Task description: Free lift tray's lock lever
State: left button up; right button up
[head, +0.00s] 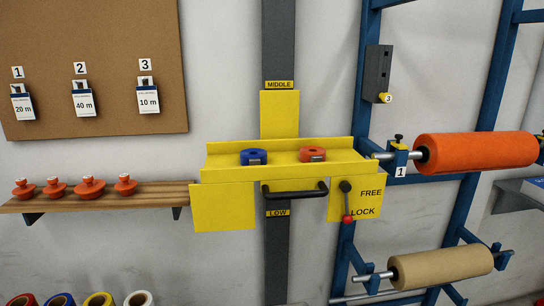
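The yellow lift tray (230,165) sits on a dark vertical rail between the MIDDLE and LOW labels. Its lock lever (346,203) is on the yellow plate at the tray's right front. The lever hangs down from a dark pivot, and its red knob (347,219) is beside the word LOCK; FREE is printed above. A black handle (295,193) is on the tray's front, left of the lever. A blue roll (254,156) and an orange roll (312,154) lie on the tray. Neither of my grippers is in view.
A wooden shelf (150,195) with several orange knobbed pieces is left of the tray. A blue rack (479,150) with an orange roll (470,153) and a tan roll (440,267) stands close on the right. The space before the lever looks clear.

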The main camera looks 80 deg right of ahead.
aim_at(347, 205)
jog(key=z, duration=2.8)
